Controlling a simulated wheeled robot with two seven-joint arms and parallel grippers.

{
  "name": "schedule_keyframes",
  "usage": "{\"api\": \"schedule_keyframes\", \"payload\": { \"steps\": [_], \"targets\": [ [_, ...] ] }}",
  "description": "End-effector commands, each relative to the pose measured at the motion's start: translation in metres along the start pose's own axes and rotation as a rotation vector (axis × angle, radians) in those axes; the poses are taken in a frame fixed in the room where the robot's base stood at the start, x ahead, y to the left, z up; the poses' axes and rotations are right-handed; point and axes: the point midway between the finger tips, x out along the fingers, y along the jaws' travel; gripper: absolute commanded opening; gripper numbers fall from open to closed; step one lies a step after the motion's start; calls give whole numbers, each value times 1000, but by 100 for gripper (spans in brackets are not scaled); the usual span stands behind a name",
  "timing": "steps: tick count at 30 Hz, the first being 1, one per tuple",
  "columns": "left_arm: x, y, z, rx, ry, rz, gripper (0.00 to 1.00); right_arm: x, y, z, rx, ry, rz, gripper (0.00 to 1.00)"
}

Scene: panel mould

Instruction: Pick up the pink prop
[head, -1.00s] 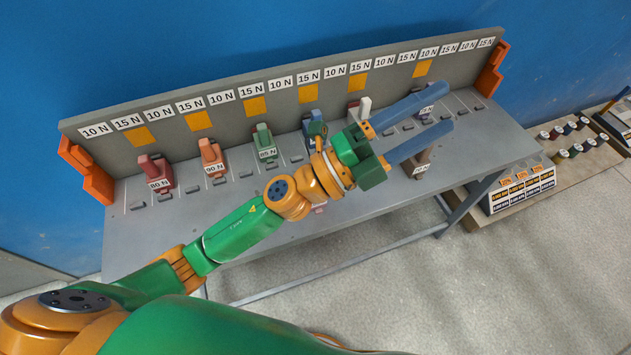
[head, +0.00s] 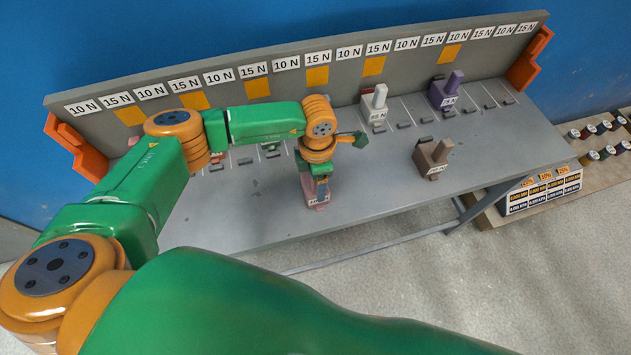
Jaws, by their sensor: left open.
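The pink prop (head: 311,202) stands near the front edge of the grey table (head: 250,215). Its labelled lower part shows beneath my left gripper; its upper part is mostly hidden by the fingers and wrist. My right gripper is not in view.
A white prop (head: 374,105) and a purple prop (head: 446,92) stand along the back row. A brown prop (head: 432,158) stands apart, to the right. My left arm covers much of the left back row.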

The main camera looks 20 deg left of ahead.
Motion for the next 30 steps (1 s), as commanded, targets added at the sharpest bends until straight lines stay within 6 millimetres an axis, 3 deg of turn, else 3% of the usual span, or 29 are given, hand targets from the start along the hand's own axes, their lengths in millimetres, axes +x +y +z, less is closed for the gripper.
{"api": "schedule_keyframes", "payload": {
  "steps": [5,12,13,30],
  "targets": [
    [1,0,0,0,-2,-1,70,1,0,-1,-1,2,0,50],
    [1,0,1,0,-3,-1,5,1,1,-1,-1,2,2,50],
    [1,0,1,0,-3,-1,0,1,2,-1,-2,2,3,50],
    [0,0,1,0,-4,-1,0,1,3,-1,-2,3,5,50]
  ]
}}
